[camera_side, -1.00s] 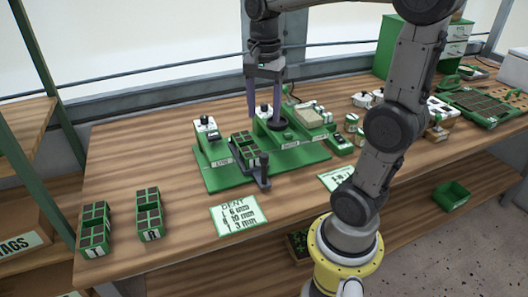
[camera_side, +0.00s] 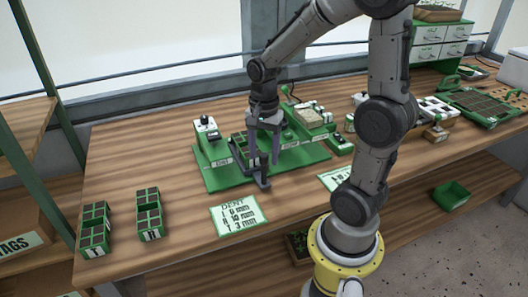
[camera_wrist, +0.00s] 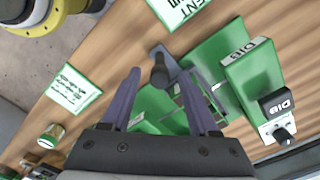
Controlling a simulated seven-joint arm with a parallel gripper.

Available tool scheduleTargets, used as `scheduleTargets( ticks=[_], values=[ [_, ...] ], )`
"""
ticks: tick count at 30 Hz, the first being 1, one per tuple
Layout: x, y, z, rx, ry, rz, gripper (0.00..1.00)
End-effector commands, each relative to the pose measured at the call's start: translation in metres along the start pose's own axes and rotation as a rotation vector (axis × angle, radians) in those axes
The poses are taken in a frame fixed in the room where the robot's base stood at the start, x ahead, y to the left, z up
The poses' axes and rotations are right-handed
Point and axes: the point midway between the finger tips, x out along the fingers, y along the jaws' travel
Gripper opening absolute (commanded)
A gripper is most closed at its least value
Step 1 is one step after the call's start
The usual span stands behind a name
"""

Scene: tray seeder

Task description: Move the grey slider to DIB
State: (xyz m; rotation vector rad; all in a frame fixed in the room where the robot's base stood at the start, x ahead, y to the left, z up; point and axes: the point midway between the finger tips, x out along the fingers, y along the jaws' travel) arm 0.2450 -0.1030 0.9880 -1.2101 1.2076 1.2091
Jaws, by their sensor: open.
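The grey slider (camera_side: 264,184) lies along the front of the green seeder base (camera_side: 225,178), with an upright dark knob (camera_wrist: 160,74) that shows in the wrist view. A green celled tray (camera_side: 239,143) sits behind it, partly hidden by my fingers. The DIB station (camera_side: 208,140) stands at the left end of the base. My gripper (camera_side: 265,165) is open, fingers pointing down over the slider. In the wrist view the knob lies between the two fingertips; I cannot tell whether they touch it.
More stations (camera_side: 308,120) stand right of my gripper on the same base. Two celled trays (camera_side: 95,238) (camera_side: 151,224) stand at the table's left. A DENT card (camera_side: 236,214) lies in front of the base. Bare wood lies between card and trays.

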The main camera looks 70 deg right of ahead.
Motion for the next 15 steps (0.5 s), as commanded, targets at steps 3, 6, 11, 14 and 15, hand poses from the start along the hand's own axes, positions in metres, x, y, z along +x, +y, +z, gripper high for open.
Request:
scheduleTargets(
  ticks=[3, 6, 11, 14, 15],
  values=[
    [-0.0001, 0.0001, 0.0000, 0.000, 0.000, 0.000, 0.61],
    [-0.0002, 0.0001, 0.0001, 0.000, 0.000, 0.000, 0.43],
    [-0.0004, 0.0001, 0.0000, 0.000, 0.000, 0.000, 0.14],
    [-0.0005, 0.0001, 0.0001, 0.000, 0.000, 0.000, 0.00],
    [-0.0005, 0.0001, 0.0001, 0.000, 0.000, 0.000, 0.00]
  ],
)
